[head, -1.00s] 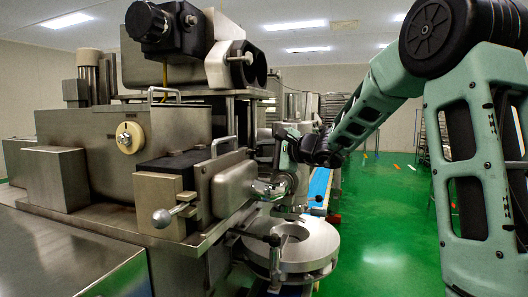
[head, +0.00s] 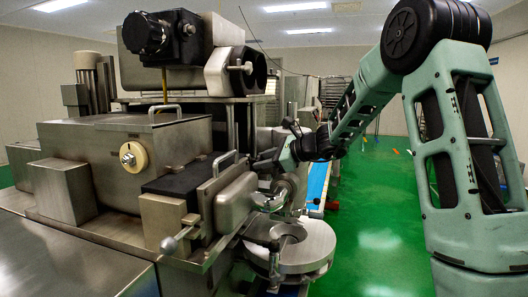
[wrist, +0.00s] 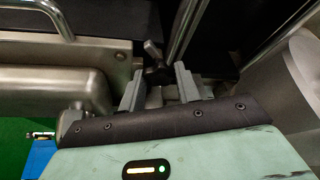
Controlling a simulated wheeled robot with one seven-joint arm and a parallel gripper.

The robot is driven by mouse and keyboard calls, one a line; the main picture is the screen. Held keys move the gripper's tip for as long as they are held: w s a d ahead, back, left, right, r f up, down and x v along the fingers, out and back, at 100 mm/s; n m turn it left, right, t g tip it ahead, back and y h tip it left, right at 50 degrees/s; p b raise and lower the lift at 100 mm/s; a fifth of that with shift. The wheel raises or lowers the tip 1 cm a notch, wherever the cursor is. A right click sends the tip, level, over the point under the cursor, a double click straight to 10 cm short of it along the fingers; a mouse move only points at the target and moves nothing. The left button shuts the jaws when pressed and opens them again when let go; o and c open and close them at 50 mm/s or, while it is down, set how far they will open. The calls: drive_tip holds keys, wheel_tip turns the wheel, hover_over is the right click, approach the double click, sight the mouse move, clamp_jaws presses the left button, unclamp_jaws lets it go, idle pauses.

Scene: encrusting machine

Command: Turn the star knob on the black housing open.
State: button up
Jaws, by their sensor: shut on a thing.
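In the wrist view, the star knob (wrist: 153,49) shows a short metal arm and a dark hub in front of a dark surface, which I take as the black housing. My gripper (wrist: 160,82) has its two grey fingers on either side of the knob's lower part, apart from each other and shut on it. The hub and contact points are partly hidden. In the head view, my gripper (head: 264,163) reaches left behind the rounded metal box; the knob there is too small and hidden to make out.
The rounded metal box (head: 236,200) and its handle (head: 225,160) stand close beside my gripper. A round metal ring table (head: 305,250) lies below. A blue conveyor (head: 317,183) runs behind. Green floor to the right is open.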

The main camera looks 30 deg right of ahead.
drive_tip(key=shift+m+g+y+p, duration=0.3)
drive_tip(key=shift+m+p, duration=0.1)
drive_tip(key=shift+p, duration=0.1)
drive_tip(key=o, duration=1)
drive_tip(key=b+v, duration=0.3)
drive_tip(key=v, duration=1.4)
drive_tip(key=shift+s+r+b, duration=0.1)
drive_tip(key=shift+s+b, duration=0.1)
drive_tip(key=shift+b, duration=0.1)
